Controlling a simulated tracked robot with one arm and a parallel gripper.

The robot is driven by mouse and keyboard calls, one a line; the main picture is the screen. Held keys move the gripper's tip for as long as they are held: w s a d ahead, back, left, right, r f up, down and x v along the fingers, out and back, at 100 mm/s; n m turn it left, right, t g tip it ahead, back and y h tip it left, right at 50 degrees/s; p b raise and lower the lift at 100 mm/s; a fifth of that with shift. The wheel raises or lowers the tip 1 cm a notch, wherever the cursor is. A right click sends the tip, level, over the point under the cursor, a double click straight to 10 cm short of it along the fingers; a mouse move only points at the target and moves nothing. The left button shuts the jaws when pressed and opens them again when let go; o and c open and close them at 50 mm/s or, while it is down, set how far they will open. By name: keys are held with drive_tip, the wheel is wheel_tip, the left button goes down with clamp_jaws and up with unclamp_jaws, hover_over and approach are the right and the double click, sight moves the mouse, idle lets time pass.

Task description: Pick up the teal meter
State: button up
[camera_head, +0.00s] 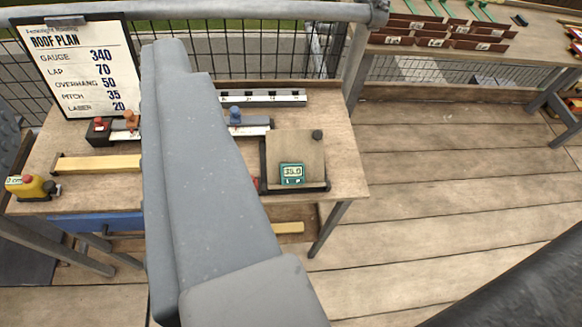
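The teal meter (291,174) is a small box with a light display reading 35.0. It sits at the lower edge of a square wooden board (295,150) on the right part of the workbench (345,165). The board has a dark lower rail and a black knob (317,134) at its upper right. My grey arm runs up the middle of the view, left of the meter, and does not cover it. I cannot see my gripper's fingers.
A roof plan clipboard (82,70) stands at the bench's back left. A yellow tool (32,187), a wooden strip (98,164) and a white ruler (262,96) lie on the bench. A second table (520,42) holds brown trays. Plank floor at right is clear.

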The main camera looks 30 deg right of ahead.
drive_tip(key=o, duration=0.5)
drive_tip(key=shift+w+f, duration=0.1)
drive_tip(key=shift+w, duration=0.05)
drive_tip(key=o, duration=0.4)
drive_tip(key=shift+m+g+h, duration=0.3)
drive_tip(key=shift+m+h, duration=0.1)
drive_tip(key=shift+h, duration=0.2)
drive_tip(key=w+f, duration=0.2)
drive_tip(key=w+d+f, duration=0.1)
drive_tip(key=w+f, duration=0.1)
drive_tip(key=f, duration=0.1)
drive_tip(key=w+d+f, duration=0.1)
drive_tip(key=w+f, duration=0.1)
drive_tip(key=f, duration=0.1)
drive_tip(key=shift+f, duration=0.1)
drive_tip(key=m+g+h+p, duration=0.2)
drive_tip(key=p, duration=0.4)
approach(293, 176)
drive_tip(key=x, duration=0.2)
drive_tip(key=a+b+x, duration=0.1)
drive_tip(key=x, duration=0.1)
drive_tip(key=shift+w+d+f, duration=0.1)
drive_tip(key=shift+w+f, duration=0.05)
drive_tip(key=shift+d+b+x, duration=0.2)
drive_tip(key=shift+b+x, duration=0.1)
drive_tip(key=shift+x, duration=1.1)
drive_tip(key=shift+d+b+x, duration=0.25)
drive_tip(key=shift+x, duration=1.15)
